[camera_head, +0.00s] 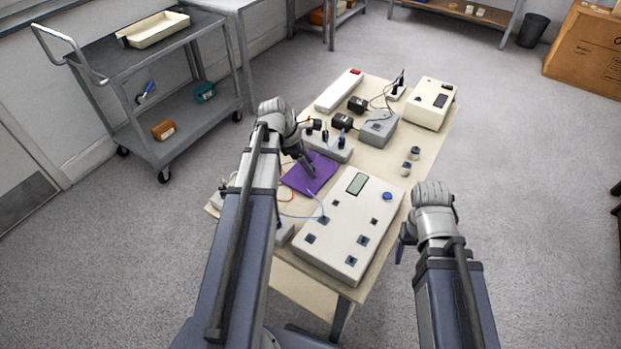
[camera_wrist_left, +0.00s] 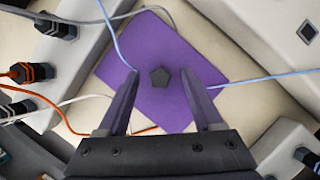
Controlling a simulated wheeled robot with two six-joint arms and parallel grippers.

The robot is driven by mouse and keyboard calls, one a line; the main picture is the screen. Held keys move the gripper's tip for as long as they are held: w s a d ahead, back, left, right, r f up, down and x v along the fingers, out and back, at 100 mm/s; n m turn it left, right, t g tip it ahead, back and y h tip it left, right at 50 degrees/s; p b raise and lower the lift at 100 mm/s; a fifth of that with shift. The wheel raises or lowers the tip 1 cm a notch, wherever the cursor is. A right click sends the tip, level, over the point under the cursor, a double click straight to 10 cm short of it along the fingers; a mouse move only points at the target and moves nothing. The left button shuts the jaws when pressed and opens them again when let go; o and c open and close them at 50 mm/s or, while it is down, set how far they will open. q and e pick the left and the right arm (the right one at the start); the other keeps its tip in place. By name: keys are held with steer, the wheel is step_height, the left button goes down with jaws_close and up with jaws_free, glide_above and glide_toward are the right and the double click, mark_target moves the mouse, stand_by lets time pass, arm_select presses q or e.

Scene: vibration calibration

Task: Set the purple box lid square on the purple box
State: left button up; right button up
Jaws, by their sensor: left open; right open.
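A flat purple square (camera_head: 320,180), which looks like the purple box lid, lies at an angle on the table. In the left wrist view the purple lid (camera_wrist_left: 165,45) has a small dark knob (camera_wrist_left: 160,77) near its middle. My left gripper (camera_head: 309,172) is over the lid. In the left wrist view my left gripper (camera_wrist_left: 159,78) is open, with one finger on each side of the knob and a gap to each. I cannot make out the purple box apart from the lid. My right gripper (camera_head: 402,245) is open and empty, off the table's right side.
A large white panel box (camera_head: 350,222) stands close in front of the lid, and a grey connector box (camera_head: 335,150) behind it. Blue cables (camera_wrist_left: 270,78) and an orange cable (camera_wrist_left: 50,108) run close around the lid. Bare table (camera_head: 428,150) shows at the right.

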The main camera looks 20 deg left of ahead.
arm_select(q)
jaws_close()
stand_by(0.6)
